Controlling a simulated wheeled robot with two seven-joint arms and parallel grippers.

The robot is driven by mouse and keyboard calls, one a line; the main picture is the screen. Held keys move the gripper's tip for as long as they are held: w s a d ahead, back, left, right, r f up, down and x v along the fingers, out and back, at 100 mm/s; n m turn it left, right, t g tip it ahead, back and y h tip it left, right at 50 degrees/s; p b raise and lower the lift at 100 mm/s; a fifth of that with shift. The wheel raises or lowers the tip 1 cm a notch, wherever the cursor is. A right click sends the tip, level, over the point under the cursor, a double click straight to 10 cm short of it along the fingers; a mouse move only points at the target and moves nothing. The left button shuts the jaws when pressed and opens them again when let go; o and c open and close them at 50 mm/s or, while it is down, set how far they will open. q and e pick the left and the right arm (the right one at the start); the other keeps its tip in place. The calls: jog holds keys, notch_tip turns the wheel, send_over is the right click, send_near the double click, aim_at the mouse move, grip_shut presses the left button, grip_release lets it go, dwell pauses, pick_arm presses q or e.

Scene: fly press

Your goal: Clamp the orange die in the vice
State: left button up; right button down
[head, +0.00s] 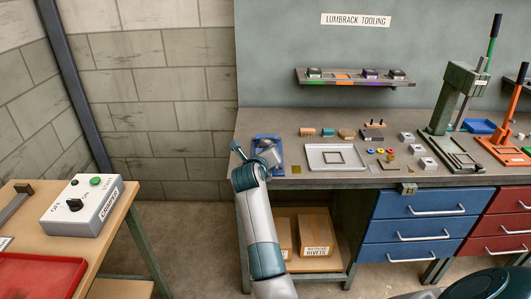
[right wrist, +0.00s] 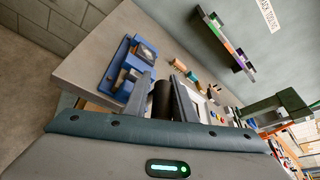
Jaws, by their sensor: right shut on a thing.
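A blue vice (head: 266,138) stands at the left end of the workbench, partly hidden by my right arm. It also shows in the right wrist view (right wrist: 113,72). A grey and dark block (right wrist: 147,50) sits at the vice's far end there; no orange shows on it, so I cannot tell whether it is the orange die. My right gripper (right wrist: 162,98) is at the vice's near side, shut on a dark round part that looks like the vice handle. An orange place (head: 343,76) on the wall shelf looks empty. My left gripper is out of view.
A pale tray (head: 318,165) lies right of the vice, with several small blocks around it. A green press (head: 458,95) and an orange press (head: 505,135) stand further right. A control box (head: 85,205) stands on the left table. The floor between is clear.

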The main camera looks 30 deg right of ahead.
jog(key=shift+s+d+f, duration=0.35)
jog(key=shift+f, duration=0.3)
jog(key=c, duration=1.6)
grip_release()
jog(key=shift+s+d+r, duration=0.1)
jog(key=shift+d, duration=0.1)
jog(key=shift+a+r, duration=0.1)
jog(key=shift+r, duration=0.1)
